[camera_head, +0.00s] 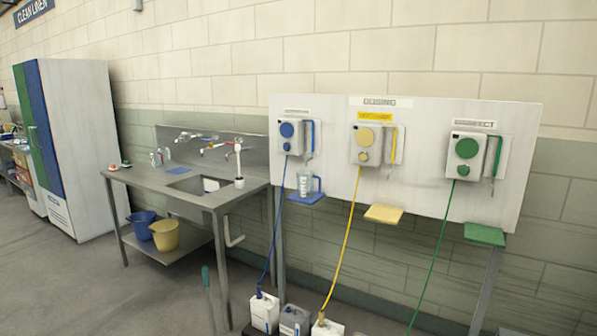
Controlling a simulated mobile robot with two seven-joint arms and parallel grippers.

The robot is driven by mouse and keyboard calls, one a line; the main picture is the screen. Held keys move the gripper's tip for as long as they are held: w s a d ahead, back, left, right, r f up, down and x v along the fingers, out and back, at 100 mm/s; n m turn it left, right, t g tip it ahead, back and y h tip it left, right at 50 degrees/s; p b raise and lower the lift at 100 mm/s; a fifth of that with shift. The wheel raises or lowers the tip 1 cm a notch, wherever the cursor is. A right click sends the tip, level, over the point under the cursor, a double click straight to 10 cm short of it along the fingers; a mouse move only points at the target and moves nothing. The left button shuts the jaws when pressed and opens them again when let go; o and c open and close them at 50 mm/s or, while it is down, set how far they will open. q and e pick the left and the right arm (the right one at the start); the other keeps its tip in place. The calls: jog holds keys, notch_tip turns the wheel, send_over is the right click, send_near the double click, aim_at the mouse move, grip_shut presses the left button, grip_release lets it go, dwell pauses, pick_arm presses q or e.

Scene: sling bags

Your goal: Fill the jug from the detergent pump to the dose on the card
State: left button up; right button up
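A clear jug (306,184) with a blue handle stands upright on a small blue shelf (307,198) under the blue-marked pump (288,136) on the white dosing board. That pump's label is too small to read. A yellow-marked pump (367,143) is in the middle and a green-marked pump (464,156) is at the right, under a label that seems to read DISINFECT. Whether the jug holds liquid is too small to tell. I cannot make out a dose card. Neither of my grippers is in view.
A yellow shelf (384,214) and a green shelf (485,235) are empty. Hoses run down to canisters (265,313) on the floor. A steel sink bench (180,190) stands left, with blue and yellow buckets below. A teal-topped handle (206,276) rises in front.

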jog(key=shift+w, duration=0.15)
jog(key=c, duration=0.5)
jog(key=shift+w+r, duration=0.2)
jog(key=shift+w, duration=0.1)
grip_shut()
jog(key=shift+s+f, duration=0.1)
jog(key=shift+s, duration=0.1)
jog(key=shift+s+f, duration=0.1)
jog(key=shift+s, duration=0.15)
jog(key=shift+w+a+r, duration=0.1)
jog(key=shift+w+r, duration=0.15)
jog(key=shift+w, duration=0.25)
